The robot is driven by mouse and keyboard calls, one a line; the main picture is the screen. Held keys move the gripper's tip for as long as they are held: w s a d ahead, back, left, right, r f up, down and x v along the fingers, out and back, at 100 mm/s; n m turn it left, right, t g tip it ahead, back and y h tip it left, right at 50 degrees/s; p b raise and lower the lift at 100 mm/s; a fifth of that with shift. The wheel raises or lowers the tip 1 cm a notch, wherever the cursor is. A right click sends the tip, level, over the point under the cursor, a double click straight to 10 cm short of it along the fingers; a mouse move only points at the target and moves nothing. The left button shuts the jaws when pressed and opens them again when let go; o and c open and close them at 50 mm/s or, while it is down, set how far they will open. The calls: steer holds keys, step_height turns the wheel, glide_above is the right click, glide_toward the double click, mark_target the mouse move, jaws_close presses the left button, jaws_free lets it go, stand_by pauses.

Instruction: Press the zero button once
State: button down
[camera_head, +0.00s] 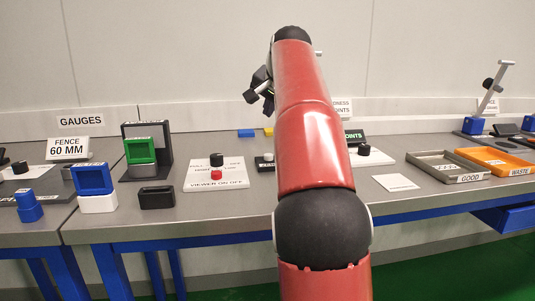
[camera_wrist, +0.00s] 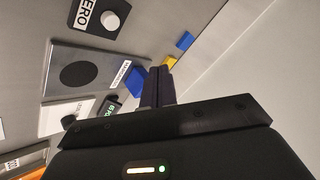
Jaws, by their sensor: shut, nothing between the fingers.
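The zero button is a round white button (camera_wrist: 110,20) on a dark box beside a white label reading ZERO, at the top left of the wrist view. In the head view a small black box with a pale top (camera_head: 265,163), left of my arm, looks like the same unit, but its label is too small to read. My gripper (camera_wrist: 158,84) is shut and empty, its dark fingers apart from the button. In the head view my gripper (camera_head: 251,96) is raised above the bench, partly hidden behind my red arm.
A grey plate with a dark disc (camera_wrist: 78,75) lies beside the button box in the wrist view. A white viewer panel (camera_head: 217,175) with black and red knobs stands left. Blue (camera_head: 246,133) and yellow (camera_head: 268,131) blocks lie behind. Grey (camera_head: 447,167) and orange (camera_head: 497,161) trays are right.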

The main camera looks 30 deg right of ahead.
mark_target(269, 156)
step_height(269, 156, down, 9)
steer(key=b, duration=0.6)
stand_by(2.1)
steer(key=shift+f+b, duration=0.3)
steer(key=shift+f, duration=0.05)
steer(key=shift+f+b, duration=0.3)
steer(key=shift+f, duration=0.2)
stand_by(0.5)
steer(key=shift+r, duration=0.1)
steer(key=shift+r+p, duration=0.85)
steer(key=shift+p, duration=0.15)
